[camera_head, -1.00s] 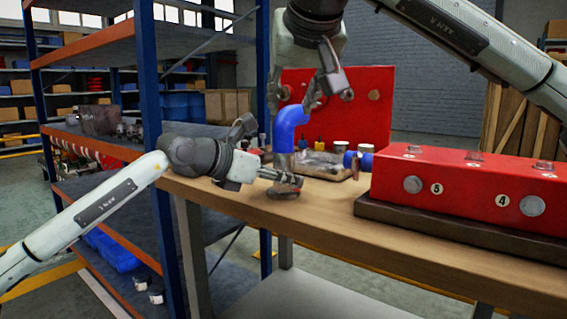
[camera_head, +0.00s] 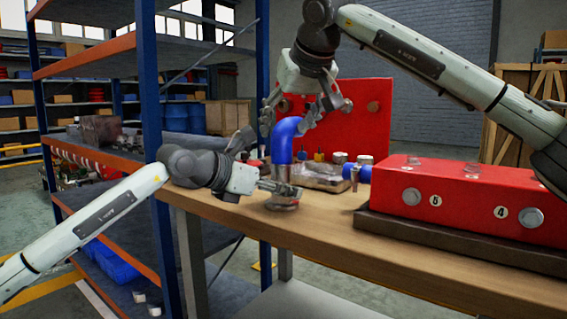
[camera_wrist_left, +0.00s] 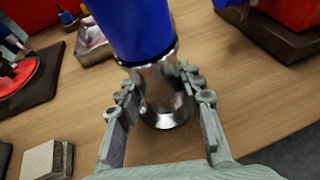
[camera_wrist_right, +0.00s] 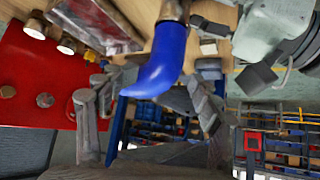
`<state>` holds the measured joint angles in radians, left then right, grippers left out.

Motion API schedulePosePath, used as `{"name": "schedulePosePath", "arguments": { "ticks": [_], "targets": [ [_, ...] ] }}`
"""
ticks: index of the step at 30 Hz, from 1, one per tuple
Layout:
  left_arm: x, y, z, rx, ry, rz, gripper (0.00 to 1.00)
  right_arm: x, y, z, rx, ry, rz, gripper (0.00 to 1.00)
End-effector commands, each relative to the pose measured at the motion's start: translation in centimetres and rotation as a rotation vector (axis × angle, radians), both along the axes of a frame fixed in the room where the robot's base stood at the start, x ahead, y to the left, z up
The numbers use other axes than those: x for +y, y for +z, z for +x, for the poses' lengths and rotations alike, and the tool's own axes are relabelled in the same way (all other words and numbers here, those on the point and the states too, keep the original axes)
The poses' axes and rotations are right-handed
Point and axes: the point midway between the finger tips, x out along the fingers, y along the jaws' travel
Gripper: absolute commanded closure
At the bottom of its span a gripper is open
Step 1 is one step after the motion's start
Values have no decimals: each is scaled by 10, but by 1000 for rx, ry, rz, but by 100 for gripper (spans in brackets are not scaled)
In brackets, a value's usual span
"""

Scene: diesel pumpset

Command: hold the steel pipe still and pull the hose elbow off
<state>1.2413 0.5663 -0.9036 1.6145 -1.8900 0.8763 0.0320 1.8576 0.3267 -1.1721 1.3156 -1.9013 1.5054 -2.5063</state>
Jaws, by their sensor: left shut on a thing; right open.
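The steel pipe (camera_head: 282,174) stands upright from a round base on the wooden bench. The blue hose elbow (camera_head: 284,136) sits on its top and bends over to the right. My left gripper (camera_head: 284,190) is shut on the steel pipe below the elbow; the left wrist view shows its fingers on both sides of the bare metal (camera_wrist_left: 160,92) under the blue hose (camera_wrist_left: 136,28). My right gripper (camera_head: 290,114) is open above the elbow. In the right wrist view the elbow (camera_wrist_right: 160,66) hangs between its spread fingers (camera_wrist_right: 146,98), with gaps on both sides.
A red block with numbered round plugs (camera_head: 450,195) lies on a dark base at the right. A red panel (camera_head: 345,110) and a metal tray (camera_head: 322,178) stand behind the pipe. A blue-posted shelf (camera_head: 150,100) is at the left. The bench front is clear.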

Motion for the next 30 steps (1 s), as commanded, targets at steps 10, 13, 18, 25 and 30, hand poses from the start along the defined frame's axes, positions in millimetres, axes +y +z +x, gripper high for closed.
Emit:
{"name": "schedulePosePath", "arguments": {
  "ticks": [10,13,18,25,30],
  "targets": [
    [-7,2,-5,-9,-17,-1,100,12,-27,10,21,15,-5,48],
    [-8,2,-5,-8,-18,-1,100,12,-26,10,19,15,-3,48],
    [-8,1,-6,-7,-21,1,100,12,-24,10,16,15,-3,48],
    [-9,0,-6,-5,-20,1,100,12,-23,10,13,15,-2,48],
    [-9,-1,-6,-4,-21,2,100,16,-22,9,12,16,-2,48]
  ]
}}
